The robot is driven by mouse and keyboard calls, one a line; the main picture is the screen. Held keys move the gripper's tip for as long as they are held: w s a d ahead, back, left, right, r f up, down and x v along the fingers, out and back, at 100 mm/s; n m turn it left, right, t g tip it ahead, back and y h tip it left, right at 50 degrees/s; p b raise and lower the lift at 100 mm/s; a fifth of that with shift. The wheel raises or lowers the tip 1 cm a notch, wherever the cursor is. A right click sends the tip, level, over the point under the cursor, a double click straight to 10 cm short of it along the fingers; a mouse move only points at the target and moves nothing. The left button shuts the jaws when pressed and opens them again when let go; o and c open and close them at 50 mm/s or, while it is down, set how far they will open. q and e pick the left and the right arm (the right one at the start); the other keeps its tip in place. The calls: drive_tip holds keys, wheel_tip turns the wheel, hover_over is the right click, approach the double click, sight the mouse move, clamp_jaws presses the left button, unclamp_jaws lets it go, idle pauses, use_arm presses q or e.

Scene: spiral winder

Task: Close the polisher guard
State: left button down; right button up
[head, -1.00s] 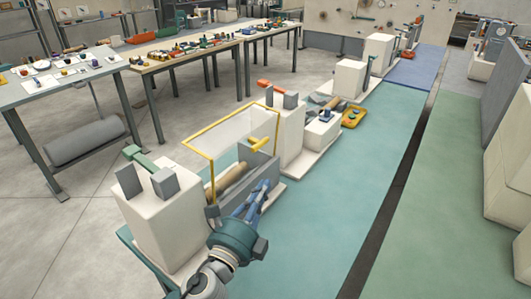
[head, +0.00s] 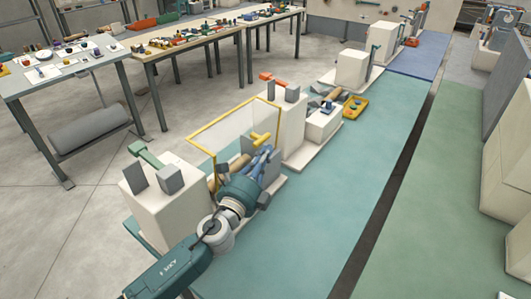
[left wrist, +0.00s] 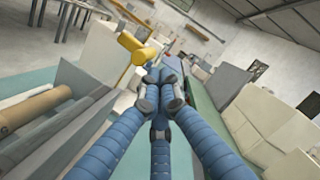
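The polisher guard (head: 236,126) is a clear panel in a yellow frame, standing raised over the machine between two cream housings. Its yellow handle (head: 261,139) sticks out on the near right side. In the left wrist view the handle (left wrist: 138,48) is just beyond and left of the fingertips. My left gripper (head: 264,156) is just below the handle in the head view. Its blue fingers meet at the tips in the left wrist view (left wrist: 160,78), with nothing seen between them. Contact with the handle cannot be told. My right gripper is not in view.
A tan roller (left wrist: 35,108) lies in the machine beside my left fingers. The near cream housing (head: 168,212) stands left of my arm. A yellow tray (head: 355,107) lies farther back. The teal floor strip (head: 340,180) on the right is clear.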

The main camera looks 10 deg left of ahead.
sight(238, 130)
use_arm(q)
drive_tip(key=shift+w+a+r+p, duration=0.25)
drive_tip(key=shift+a+r, duration=0.15)
drive_tip(key=shift+a, duration=0.25)
drive_tip(key=shift+w+a+r+p, duration=0.2)
drive_tip(key=shift+a+r, duration=0.15)
drive_tip(key=shift+a, duration=0.25)
drive_tip(key=shift+n, duration=0.9)
drive_tip(key=a, duration=0.1)
drive_tip(key=w+a+r+p, duration=0.1)
drive_tip(key=a, duration=0.2)
drive_tip(key=shift+w+a+r+p, duration=0.2)
drive_tip(key=shift+w+a+p, duration=0.05)
drive_tip(key=shift+w+p, duration=0.15)
drive_tip(key=shift+w+a, duration=0.15)
drive_tip(key=shift+a, duration=0.2)
drive_tip(key=shift+w+a+r+n+g+y+p, duration=0.1)
drive_tip(key=shift+w+a+n+g+y+p, duration=0.25)
drive_tip(key=shift+a+n+p, duration=0.35)
drive_tip(key=shift+w+a+f+n+p, duration=0.1)
drive_tip(key=shift+a+f+n+p, duration=0.25)
drive_tip(key=shift+n, duration=0.45)
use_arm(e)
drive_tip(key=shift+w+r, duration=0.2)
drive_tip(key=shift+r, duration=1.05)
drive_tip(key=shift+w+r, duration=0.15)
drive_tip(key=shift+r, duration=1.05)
use_arm(q)
drive_tip(key=shift+r, duration=0.1)
drive_tip(key=shift+r, duration=0.1)
